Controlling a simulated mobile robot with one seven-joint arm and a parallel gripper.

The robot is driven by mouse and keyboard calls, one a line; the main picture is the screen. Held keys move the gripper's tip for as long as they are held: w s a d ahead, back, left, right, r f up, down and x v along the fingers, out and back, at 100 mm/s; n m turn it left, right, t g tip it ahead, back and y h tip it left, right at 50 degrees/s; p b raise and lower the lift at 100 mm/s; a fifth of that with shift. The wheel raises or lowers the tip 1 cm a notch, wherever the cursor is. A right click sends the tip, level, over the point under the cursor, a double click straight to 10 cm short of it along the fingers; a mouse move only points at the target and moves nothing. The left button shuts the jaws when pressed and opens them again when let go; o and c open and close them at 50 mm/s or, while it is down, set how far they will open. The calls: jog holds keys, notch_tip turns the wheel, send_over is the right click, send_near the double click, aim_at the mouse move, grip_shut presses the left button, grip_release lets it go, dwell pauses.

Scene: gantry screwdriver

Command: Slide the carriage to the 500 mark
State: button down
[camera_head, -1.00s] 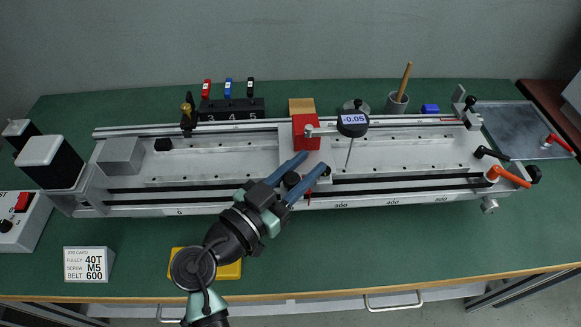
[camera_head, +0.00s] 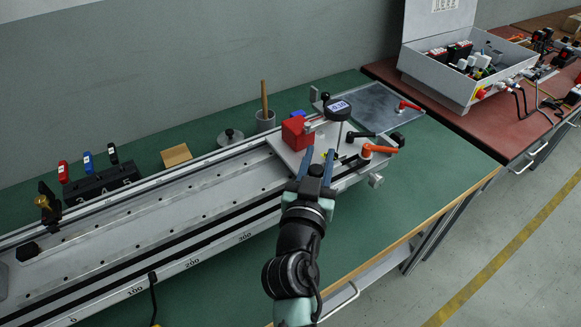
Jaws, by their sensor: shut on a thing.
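The carriage is a pale plate (camera_head: 287,153) on the long rail (camera_head: 150,222), carrying a red block (camera_head: 297,132). It sits near the rail's right end, close to the orange-handled lever. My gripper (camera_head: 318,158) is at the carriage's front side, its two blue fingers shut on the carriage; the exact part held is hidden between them. The 500 mark and the carriage pointer are not visible, with my arm in front of that stretch.
A round dial gauge (camera_head: 339,109) stands beside the red block. An orange lever (camera_head: 378,150) and a black lever (camera_head: 358,136) are at the rail's right end. The green bench front right is clear.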

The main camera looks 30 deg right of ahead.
jog(key=shift+s+d, duration=0.1)
jog(key=shift+d, duration=1.1)
jog(key=shift+d+r, duration=0.1)
jog(key=c, duration=0.6)
grip_release()
jog(key=shift+d, duration=0.1)
jog(key=shift+a, duration=0.2)
jog(key=shift+s+a, duration=0.15)
jog(key=b+v, duration=0.2)
jog(key=v, duration=1)
jog(key=shift+s, duration=0.15)
